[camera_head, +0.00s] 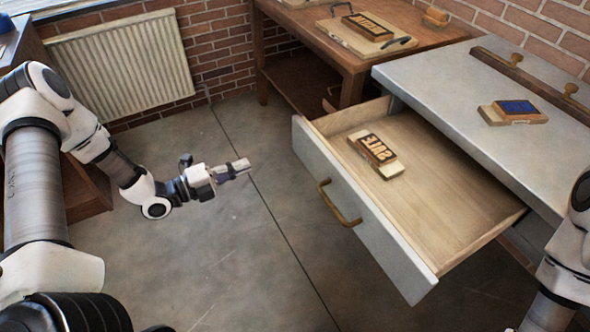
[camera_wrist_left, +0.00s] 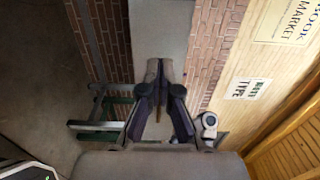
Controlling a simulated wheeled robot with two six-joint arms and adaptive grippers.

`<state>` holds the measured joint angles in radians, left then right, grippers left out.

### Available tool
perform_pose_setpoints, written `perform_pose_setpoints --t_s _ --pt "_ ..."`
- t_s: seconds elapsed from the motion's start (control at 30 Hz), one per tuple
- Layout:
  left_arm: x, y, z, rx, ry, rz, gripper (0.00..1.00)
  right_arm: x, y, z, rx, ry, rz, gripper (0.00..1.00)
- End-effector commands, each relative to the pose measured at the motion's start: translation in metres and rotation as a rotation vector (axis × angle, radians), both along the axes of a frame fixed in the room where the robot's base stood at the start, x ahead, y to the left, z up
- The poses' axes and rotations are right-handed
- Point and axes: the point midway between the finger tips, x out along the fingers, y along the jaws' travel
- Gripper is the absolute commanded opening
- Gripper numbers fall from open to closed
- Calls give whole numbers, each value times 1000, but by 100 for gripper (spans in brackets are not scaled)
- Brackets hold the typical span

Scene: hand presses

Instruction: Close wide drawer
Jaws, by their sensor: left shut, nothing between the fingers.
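The wide drawer (camera_head: 345,208) is pulled well out from under the grey-topped cabinet (camera_head: 450,85). Its grey front carries a brass-coloured bow handle (camera_head: 338,204). A wooden block with dark raised lettering (camera_head: 377,150) lies inside on the drawer floor. My left gripper (camera_head: 240,167) is shut and empty, to the left of the drawer front and apart from it. In the left wrist view its fingers (camera_wrist_left: 158,90) meet, with nothing between them. My right arm shows at the right edge, but its gripper is out of view.
A wooden table (camera_head: 280,45) at the back holds a board with a lettered block. A blue-topped block (camera_head: 515,110) lies on the cabinet top. A radiator (camera_head: 125,65) is on the back wall. The floor (camera_head: 240,260) left of the drawer is clear.

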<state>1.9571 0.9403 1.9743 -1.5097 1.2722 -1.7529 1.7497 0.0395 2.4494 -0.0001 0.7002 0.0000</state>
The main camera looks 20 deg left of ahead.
Motion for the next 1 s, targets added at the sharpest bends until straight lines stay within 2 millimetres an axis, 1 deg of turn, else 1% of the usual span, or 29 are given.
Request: perform_pose_setpoints --t_s 0.17,0.5,0.6,0.7,0.83,1.0 --pt "15 -14 1 2 3 -8 0 0 0 -4 0 -1 0 40" --pt "73 -60 0 5 4 -10 0 0 0 -17 0 0 0 40" --pt "88 -72 1 3 4 -8 0 0 0 -19 0 0 0 40" --pt "100 -81 2 2 5 -7 0 0 0 -20 0 1 -1 40" --pt "108 -87 2 2 5 -5 0 0 0 -20 0 1 0 40" --pt "109 -88 2 -1 6 -3 0 0 0 -20 0 0 0 40"
